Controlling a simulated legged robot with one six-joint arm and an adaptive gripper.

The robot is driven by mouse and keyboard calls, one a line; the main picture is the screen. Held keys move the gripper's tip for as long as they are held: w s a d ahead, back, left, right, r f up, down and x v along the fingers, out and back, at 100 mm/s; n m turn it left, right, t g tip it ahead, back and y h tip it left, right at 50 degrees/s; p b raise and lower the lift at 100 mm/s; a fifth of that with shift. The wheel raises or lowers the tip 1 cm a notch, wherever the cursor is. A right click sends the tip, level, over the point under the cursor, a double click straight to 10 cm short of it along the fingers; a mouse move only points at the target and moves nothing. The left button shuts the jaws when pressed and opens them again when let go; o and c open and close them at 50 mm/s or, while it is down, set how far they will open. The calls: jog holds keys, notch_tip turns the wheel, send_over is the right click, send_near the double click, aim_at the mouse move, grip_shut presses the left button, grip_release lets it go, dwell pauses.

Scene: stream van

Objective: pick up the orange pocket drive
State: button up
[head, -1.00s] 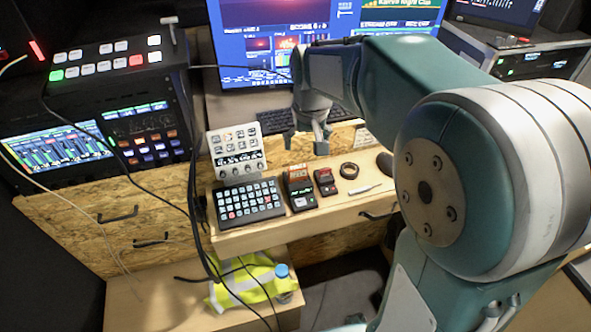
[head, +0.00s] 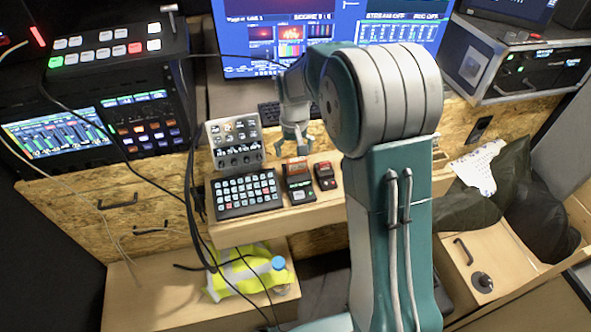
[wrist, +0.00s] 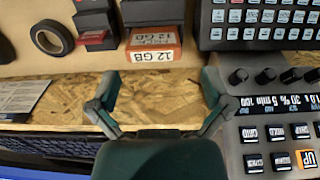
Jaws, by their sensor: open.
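The orange pocket drive (head: 297,163) sits at the back end of a dark dock (head: 301,189) on the wooden shelf. In the wrist view the drive (wrist: 153,50) shows its orange body and a white label reading "12 GB", top centre. My gripper (head: 293,151) is just behind the drive in the head view. In the wrist view its two fingers are spread wide, with empty space between the tips (wrist: 161,80). The drive lies beyond the fingertips, roughly centred between them and apart from them.
A button keypad (head: 247,194) and a grey knob panel (head: 235,145) stand left of the dock. A small red-and-black device (head: 325,176) is close on its right. A black tape ring (wrist: 51,38) lies farther along the shelf. The monitor (head: 300,40) rises behind.

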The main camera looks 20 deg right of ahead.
aim_at(296, 159)
jog(key=f, duration=0.5)
jog(key=shift+d+f, duration=0.25)
jog(key=shift+d, duration=0.15)
jog(key=shift+a, duration=0.1)
jog(key=c, duration=1)
